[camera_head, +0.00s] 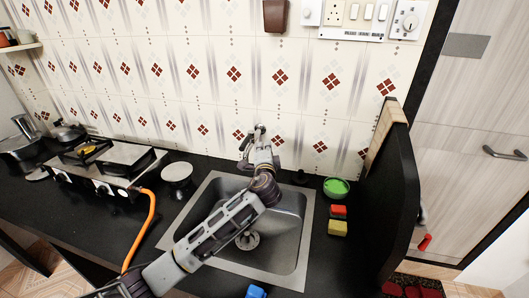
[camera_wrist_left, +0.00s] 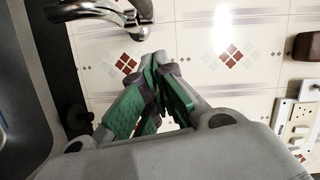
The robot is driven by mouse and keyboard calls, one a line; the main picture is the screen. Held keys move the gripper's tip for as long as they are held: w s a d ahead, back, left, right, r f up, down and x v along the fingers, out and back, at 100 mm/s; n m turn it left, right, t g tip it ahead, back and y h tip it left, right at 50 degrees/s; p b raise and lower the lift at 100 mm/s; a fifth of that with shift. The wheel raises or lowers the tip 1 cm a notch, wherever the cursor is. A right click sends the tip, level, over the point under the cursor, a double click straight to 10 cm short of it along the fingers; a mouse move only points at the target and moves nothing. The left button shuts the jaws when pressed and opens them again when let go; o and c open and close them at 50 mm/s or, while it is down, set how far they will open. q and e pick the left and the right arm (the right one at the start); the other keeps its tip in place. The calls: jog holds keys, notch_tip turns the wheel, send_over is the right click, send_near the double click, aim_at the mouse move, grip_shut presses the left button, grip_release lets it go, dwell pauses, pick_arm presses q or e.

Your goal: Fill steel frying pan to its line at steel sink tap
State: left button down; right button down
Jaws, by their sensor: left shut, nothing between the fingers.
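The steel sink (camera_head: 293,262) is set in the black counter, and its basin looks empty apart from the drain (camera_head: 247,240). The chrome tap (camera_head: 245,147) is at the back of the sink, partly hidden by my left gripper (camera_head: 260,133). My left arm reaches across the basin. In the left wrist view the fingers (camera_wrist_left: 158,78) are shut and empty, and the tap spout (camera_wrist_left: 95,9) is at the upper left, apart from them. A shiny steel vessel (camera_head: 18,146) stands at the far left; I cannot tell whether it is the frying pan. My right gripper is out of view.
A gas stove (camera_head: 110,184) with an orange hose (camera_head: 150,222) stands left of the sink. A white-topped container (camera_head: 177,172) is between them. A green bowl (camera_head: 336,187), red block (camera_head: 338,211) and yellow sponge-like block (camera_head: 338,229) lie on the right. A black partition (camera_head: 393,190) bounds the counter.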

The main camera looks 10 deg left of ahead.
pick_arm(q)
jog(key=shift+w+a+f+p, duration=0.15)
jog(key=shift+a+f+p, duration=0.1)
jog(key=shift+a, duration=0.75)
jog(key=shift+w+a+f+p, duration=0.1)
jog(key=shift+a+f+p, duration=0.1)
jog(key=shift+a, duration=0.8)
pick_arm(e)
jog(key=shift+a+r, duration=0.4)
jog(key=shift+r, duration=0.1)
pick_arm(q)
jog(key=shift+a, duration=0.15)
jog(key=shift+a+f, duration=0.1)
jog(key=shift+a, duration=0.5)
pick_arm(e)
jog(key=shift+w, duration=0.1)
pick_arm(q)
jog(key=shift+a, duration=0.1)
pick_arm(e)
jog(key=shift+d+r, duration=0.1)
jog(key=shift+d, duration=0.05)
